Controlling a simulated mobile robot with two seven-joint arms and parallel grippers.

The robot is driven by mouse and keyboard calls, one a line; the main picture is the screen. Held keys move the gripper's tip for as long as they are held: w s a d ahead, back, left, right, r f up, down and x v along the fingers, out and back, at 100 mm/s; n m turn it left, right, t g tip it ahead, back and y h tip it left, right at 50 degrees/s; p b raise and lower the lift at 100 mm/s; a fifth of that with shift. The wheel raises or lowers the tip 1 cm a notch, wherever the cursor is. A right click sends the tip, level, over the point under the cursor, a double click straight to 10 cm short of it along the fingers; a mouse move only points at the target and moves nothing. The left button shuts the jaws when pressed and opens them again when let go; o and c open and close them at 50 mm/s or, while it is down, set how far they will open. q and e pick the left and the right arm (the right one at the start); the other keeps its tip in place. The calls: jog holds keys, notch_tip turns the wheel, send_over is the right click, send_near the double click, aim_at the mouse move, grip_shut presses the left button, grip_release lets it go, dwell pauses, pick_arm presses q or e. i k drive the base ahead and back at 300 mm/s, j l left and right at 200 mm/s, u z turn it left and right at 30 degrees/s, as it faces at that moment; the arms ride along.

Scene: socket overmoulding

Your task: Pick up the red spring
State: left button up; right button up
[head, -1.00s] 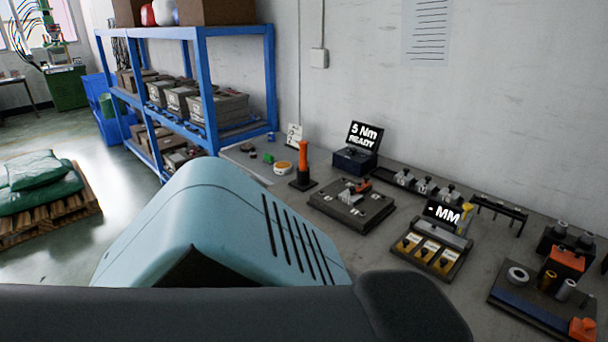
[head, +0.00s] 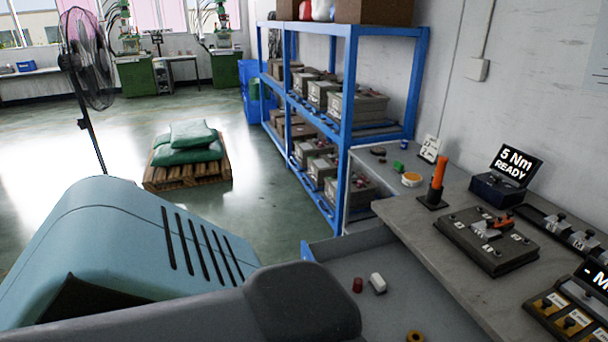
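A small dark red cylinder (head: 357,285) lies in a grey drawer or tray (head: 345,258) below the bench's left end. It is the red piece that could be the spring; coils are too small to make out. A white piece (head: 378,283) lies just to its right. A yellow-brown ring (head: 415,336) lies nearer, at the bottom edge of the picture. Neither of my grippers is in view. My own pale blue and dark body parts fill the lower left and hide part of the floor and of the tray.
The grey bench (head: 400,225) runs along the wall. On it stand an upright orange-handled tool (head: 438,178), a dark fixture plate (head: 487,240) and a "5 Nm READY" display (head: 514,166). A blue shelf rack (head: 348,110) stands behind. A pallet (head: 190,173) with green sacks sits on open floor.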

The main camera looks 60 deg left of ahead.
aim_at(355, 284)
jog(key=u, duration=1.55)
jog(key=l+u, duration=0.55)
jog(key=u, duration=0.15)
